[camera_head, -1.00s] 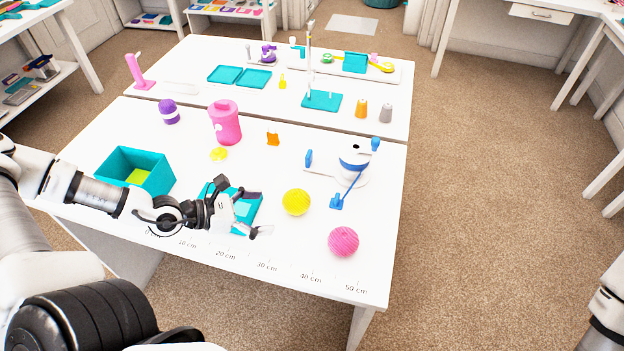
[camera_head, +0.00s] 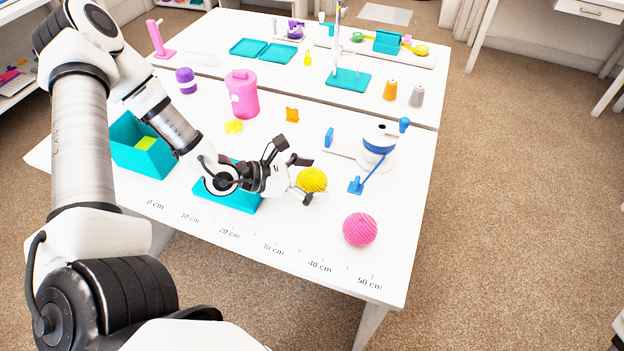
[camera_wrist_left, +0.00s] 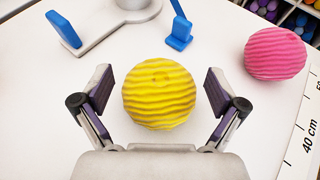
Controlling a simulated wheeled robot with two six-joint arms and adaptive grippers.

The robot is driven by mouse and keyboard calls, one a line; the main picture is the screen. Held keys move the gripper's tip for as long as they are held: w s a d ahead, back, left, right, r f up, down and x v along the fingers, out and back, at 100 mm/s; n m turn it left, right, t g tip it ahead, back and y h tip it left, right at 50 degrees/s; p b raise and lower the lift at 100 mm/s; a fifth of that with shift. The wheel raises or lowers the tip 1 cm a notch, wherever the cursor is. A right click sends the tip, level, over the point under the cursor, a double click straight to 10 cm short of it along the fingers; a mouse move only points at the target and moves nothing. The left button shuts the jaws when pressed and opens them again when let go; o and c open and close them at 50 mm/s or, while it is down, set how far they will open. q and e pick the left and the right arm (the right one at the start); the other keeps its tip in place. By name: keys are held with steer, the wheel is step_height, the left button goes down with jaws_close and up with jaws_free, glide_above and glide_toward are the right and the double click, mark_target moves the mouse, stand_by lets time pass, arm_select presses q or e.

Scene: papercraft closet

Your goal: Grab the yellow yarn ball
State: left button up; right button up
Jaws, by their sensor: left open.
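The yellow yarn ball (camera_head: 313,180) rests on the white table, right of the teal tray. My left gripper (camera_head: 304,178) is open with its fingers pointing right at the ball. In the left wrist view the yellow ball (camera_wrist_left: 159,94) sits between the two spread fingertips of my left gripper (camera_wrist_left: 160,92), with a gap on each side. The fingers do not touch it. My right gripper is not in view.
A pink yarn ball (camera_head: 360,230) lies to the right and nearer. A white-and-blue winder (camera_head: 378,150) stands behind the yellow ball. A teal tray (camera_head: 228,190) lies under my left wrist, and a teal box (camera_head: 140,150) stands left.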

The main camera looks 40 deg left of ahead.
arm_select(q)
steer(key=shift+c, duration=0.3)
steer(key=c, duration=1.2)
